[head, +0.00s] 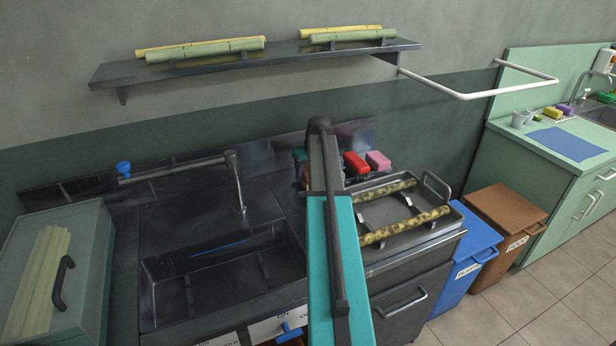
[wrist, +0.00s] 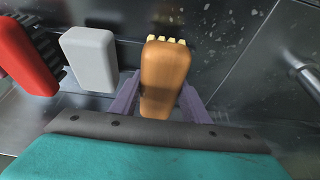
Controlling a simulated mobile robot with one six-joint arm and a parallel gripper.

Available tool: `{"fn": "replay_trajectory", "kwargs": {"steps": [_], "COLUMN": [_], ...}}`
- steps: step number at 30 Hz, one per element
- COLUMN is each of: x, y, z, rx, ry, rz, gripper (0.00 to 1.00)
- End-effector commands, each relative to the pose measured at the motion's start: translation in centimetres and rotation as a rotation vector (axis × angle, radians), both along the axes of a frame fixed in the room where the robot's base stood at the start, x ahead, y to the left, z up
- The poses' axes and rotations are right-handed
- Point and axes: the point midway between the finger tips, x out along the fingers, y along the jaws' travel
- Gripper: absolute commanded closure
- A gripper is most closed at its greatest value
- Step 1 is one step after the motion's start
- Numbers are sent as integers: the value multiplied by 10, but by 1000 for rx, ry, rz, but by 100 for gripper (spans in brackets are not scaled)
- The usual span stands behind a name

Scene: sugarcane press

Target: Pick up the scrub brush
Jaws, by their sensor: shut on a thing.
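The scrub brush (wrist: 166,72), an orange-brown block with pale bristles at its far end, sits between the two purple fingers of my gripper (wrist: 160,102) in the wrist view. The fingers close on its sides. Its underside is hidden, and I cannot tell whether it still touches the dark steel surface. In the head view my arm hides the gripper and the held brush.
A grey block (wrist: 90,58) and a red brush (wrist: 24,58) lie left of it. In the head view a red block (head: 356,163) and a pink one (head: 378,160) stand behind a tray (head: 448,232) of spotted canes. A sink (head: 160,266) and tap (head: 236,185) are left.

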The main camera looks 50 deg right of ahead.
Motion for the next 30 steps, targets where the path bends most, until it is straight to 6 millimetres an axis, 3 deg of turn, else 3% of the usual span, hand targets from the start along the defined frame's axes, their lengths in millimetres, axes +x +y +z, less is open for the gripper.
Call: {"fn": "replay_trajectory", "kwargs": {"steps": [18, 30], "x": [1, 1], "y": [-1, 0], "z": [79, 91], "rx": [-2, -1], "ry": [-1, -1], "rz": [1, 1], "gripper": [84, 84]}}
